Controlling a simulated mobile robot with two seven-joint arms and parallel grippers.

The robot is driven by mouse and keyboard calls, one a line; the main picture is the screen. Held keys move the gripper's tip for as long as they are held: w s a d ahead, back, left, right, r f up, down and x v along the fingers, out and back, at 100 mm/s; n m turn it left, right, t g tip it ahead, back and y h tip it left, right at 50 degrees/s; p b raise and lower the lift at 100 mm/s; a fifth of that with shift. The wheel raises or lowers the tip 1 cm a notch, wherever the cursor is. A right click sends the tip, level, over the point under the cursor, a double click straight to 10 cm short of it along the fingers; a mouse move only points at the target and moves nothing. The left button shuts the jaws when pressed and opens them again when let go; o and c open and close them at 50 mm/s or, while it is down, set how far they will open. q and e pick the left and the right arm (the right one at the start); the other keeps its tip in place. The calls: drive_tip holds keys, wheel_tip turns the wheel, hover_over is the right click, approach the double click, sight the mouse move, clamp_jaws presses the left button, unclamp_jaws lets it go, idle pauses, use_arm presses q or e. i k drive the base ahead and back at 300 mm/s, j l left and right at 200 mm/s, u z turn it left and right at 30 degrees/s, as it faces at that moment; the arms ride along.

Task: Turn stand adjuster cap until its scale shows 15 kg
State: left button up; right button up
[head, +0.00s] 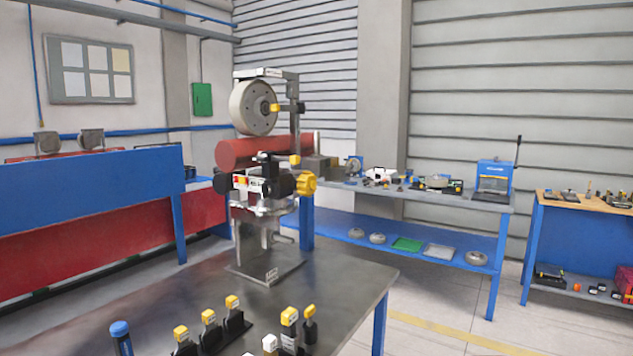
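A metal test stand (267,262) stands upright on the grey worktable in the middle of the head view. It carries a large pale wheel (250,106) at the top. A lobed yellow knob (306,184) sticks out on its right side. Smaller yellow parts show at the wheel's hub (275,107) and on the upright below it (295,161). I cannot tell which yellow part is the adjuster cap. No scale figures are readable at this size. Neither of my grippers is in view.
Several black yellow-topped pieces (209,328) and a blue-topped one (120,335) stand at the near edge of the worktable (345,280). The tabletop right of the stand is clear. A blue-legged bench (440,190) with devices stands behind, and a wooden-topped bench (575,203) at right.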

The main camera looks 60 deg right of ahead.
sight(306, 185)
drive_tip(key=l, duration=2.2)
